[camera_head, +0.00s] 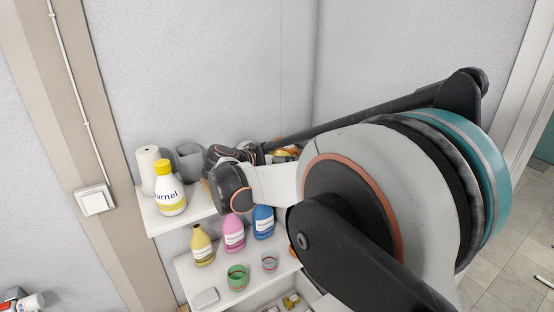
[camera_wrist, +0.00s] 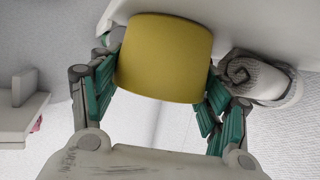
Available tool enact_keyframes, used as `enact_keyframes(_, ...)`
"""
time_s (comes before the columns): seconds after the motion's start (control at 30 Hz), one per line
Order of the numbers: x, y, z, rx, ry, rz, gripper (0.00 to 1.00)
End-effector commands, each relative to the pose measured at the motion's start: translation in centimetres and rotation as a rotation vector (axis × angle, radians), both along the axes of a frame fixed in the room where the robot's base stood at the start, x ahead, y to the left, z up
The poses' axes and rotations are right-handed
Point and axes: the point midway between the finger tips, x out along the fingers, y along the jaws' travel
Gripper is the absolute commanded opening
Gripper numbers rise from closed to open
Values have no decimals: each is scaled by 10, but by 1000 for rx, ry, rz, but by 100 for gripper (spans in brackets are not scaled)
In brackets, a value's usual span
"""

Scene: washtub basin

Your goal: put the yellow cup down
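The yellow cup (camera_wrist: 163,52) is large in the wrist view, between the teal-padded fingers of my gripper (camera_wrist: 163,78). The fingers press against its left and right sides, so my gripper is shut on it. The cup's far end overlaps a white surface (camera_wrist: 247,22); I cannot tell whether it touches that surface. In the head view a small yellow-orange patch (camera_head: 285,153) shows behind my arm, and it looks like part of the cup. My arm hides most of the gripper there.
A rolled grey towel (camera_wrist: 262,80) lies just right of the fingers. In the head view, the upper shelf (camera_head: 178,222) holds a yellow-capped bottle (camera_head: 170,192), a white roll (camera_head: 148,165) and a grey container (camera_head: 189,163). A lower shelf (camera_head: 207,281) holds bottles and a green cup (camera_head: 238,277).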

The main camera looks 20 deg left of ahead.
Motion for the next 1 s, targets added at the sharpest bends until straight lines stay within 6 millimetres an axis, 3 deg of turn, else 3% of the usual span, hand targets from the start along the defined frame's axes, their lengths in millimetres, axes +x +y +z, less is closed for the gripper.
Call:
enact_keyframes(0.53,-2,1,5,0,0,1,87)
enact_keyframes(1.0,-79,26,37,-1,0,3,87)
